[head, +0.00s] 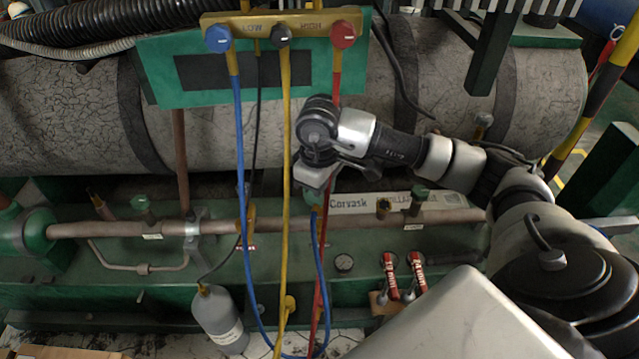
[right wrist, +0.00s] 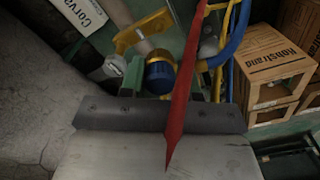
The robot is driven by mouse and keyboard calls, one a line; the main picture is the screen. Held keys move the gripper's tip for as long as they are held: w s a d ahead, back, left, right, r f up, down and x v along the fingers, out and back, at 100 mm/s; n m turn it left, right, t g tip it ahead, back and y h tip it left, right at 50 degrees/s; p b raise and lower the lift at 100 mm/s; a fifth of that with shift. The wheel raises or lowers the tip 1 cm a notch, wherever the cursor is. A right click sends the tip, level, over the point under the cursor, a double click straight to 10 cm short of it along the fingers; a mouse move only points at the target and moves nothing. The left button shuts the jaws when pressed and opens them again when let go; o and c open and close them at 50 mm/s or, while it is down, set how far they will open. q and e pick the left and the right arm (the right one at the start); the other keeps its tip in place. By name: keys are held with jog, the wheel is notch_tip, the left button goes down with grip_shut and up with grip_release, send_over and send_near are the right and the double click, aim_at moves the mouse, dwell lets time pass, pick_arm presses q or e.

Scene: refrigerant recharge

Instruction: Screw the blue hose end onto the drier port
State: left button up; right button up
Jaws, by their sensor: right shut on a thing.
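My right gripper (head: 318,188) reaches in from the right and is over the horizontal copper pipe, left of the Corvask label. It is shut on the blue hose end, a brass fitting with a blue collar (right wrist: 158,75) in the right wrist view. The blue hose (head: 241,130) runs down from the blue knob (head: 218,38), loops low and rises to just under the gripper. I cannot tell whether the hose end touches the port. My left gripper is not in view.
A yellow hose (head: 286,130) and a red hose (right wrist: 184,90) hang close to the gripper. A grey cylinder (head: 219,320) stands lower left. Wooden crates (right wrist: 278,70) show in the wrist view.

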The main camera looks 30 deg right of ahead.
jog(key=shift+f+b, duration=0.7)
jog(key=shift+f, duration=1.1)
jog(key=shift+f+b, duration=0.95)
jog(key=shift+f, duration=0.45)
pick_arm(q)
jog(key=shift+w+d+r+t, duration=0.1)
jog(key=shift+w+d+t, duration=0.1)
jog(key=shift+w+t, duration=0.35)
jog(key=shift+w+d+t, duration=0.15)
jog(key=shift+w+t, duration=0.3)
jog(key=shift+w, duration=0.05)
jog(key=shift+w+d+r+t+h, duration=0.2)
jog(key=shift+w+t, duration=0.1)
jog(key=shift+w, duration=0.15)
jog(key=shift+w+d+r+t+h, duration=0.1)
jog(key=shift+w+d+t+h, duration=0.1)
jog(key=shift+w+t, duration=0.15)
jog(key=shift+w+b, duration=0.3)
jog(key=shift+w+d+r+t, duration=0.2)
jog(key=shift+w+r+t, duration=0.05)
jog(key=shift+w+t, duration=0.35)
